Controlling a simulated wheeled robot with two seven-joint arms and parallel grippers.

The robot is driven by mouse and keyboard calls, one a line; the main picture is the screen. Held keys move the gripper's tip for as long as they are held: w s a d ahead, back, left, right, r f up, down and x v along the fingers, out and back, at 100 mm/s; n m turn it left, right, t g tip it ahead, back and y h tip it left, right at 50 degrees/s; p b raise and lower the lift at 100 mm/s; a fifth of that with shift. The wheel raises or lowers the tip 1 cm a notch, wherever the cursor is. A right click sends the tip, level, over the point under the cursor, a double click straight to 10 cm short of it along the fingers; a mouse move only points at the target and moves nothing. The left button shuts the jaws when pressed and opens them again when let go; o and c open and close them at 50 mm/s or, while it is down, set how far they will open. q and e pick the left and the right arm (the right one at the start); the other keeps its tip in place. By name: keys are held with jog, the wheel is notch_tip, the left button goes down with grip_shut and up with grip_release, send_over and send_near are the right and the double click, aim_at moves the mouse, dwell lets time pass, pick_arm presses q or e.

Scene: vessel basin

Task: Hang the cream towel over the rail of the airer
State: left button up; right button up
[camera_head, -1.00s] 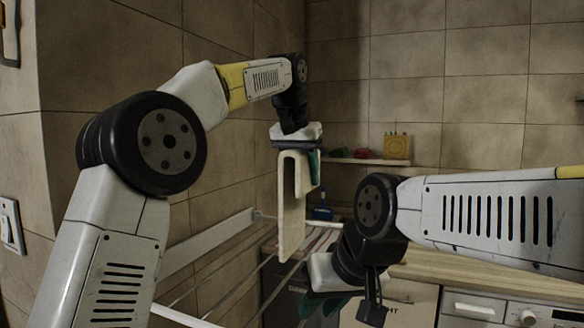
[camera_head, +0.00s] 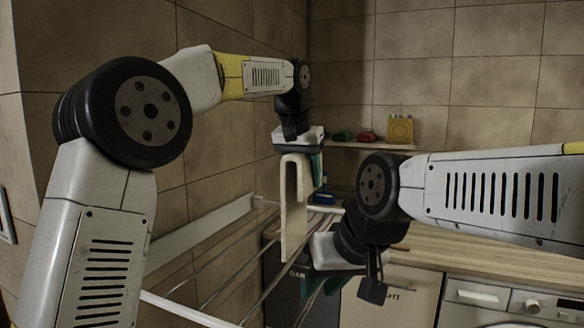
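The cream towel (camera_head: 293,212) hangs folded in a narrow strip from my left gripper (camera_head: 304,160), which is shut on its top fold. The towel's longer side reaches down in front of the airer's far part. The airer (camera_head: 203,230) has white side bars and several thin rails, and it stands below and to the left of the towel. I cannot tell whether the towel touches a rail.
A wall shelf (camera_head: 368,145) at the back holds a yellow box (camera_head: 400,130), a red item (camera_head: 367,136) and a green item (camera_head: 342,136). A wooden counter (camera_head: 470,258) with appliances below runs along the right. A tiled wall closes the left side.

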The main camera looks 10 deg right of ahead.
pick_arm(q)
notch_tip(320, 180, down, 23)
jog(key=shift+f, duration=0.15)
dwell(2.0)
